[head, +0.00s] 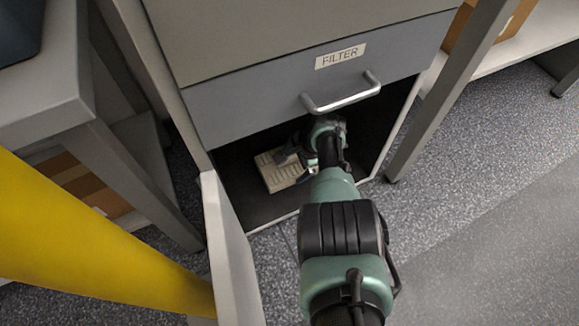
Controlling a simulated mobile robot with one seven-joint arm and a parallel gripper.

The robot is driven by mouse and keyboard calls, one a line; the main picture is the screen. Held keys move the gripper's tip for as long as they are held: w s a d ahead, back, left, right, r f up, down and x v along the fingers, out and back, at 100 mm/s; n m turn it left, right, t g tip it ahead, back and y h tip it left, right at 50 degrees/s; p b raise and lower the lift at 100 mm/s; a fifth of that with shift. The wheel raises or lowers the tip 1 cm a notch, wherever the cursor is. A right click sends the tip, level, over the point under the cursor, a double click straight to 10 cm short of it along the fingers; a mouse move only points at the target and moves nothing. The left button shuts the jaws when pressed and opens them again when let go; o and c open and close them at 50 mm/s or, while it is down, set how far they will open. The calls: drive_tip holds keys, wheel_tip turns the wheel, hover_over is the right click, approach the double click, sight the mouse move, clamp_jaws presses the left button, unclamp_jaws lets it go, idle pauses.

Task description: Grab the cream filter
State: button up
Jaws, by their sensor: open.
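The cream filter (272,178) is a flat, pale, ribbed block lying on the dark floor of the open lower compartment of a cabinet. My gripper (291,162) is inside the compartment, open, with its fingers over the right part of the filter. My wrist and fingers hide part of that side. I cannot tell whether the fingers touch the filter.
A grey drawer (240,103) labelled FILTER, with a metal handle (341,95), sits just above my wrist. The cabinet's open door (228,250) stands at the left front. A yellow post (90,240) crosses the lower left. Benches flank both sides.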

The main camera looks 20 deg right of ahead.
drive_tip(key=c, duration=1.2)
drive_tip(key=shift+r, duration=0.1)
drive_tip(key=shift+c, duration=0.4)
